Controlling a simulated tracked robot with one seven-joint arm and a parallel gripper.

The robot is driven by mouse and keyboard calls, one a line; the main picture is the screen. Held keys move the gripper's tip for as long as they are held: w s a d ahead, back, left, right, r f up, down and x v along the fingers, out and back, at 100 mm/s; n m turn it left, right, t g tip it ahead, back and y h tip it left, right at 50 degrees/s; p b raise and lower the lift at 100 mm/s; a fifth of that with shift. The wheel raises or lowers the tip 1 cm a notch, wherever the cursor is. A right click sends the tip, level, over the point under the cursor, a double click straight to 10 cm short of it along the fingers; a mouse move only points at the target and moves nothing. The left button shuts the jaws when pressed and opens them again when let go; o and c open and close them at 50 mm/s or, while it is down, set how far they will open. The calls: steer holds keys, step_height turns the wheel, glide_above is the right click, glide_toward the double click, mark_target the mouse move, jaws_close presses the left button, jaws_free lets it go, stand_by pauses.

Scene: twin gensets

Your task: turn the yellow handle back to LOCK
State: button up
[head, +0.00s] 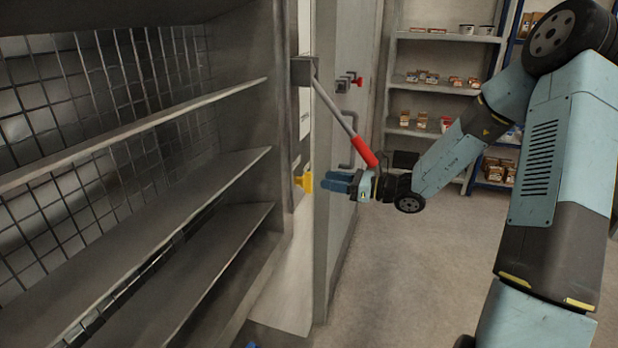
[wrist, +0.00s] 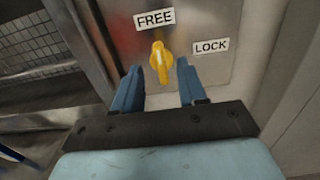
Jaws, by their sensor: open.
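The yellow handle (wrist: 161,62) is in the wrist view on a grey metal panel, below the FREE label (wrist: 155,18). The LOCK label (wrist: 211,46) is to its right. The handle stands nearly upright, its upper end toward FREE. My gripper (wrist: 160,88) is open, with its two blue fingers apart and the handle showing between and beyond their tips. I cannot tell whether a finger touches it. In the head view the yellow handle (head: 304,181) is at the panel's edge, and my gripper (head: 330,182) is just right of it, fingers pointing left.
A lever with a red grip (head: 364,152) slants down close above my gripper. A red valve knob (head: 358,82) is on the grey panel behind. Empty metal shelves (head: 150,215) fill the left. Stocked shelving (head: 446,84) stands at the back. The floor (head: 420,270) below my arm is clear.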

mark_target(309, 192)
steer(key=x, duration=0.7)
steer(key=shift+a, duration=0.15)
steer(key=shift+c, duration=0.3)
jaws_close()
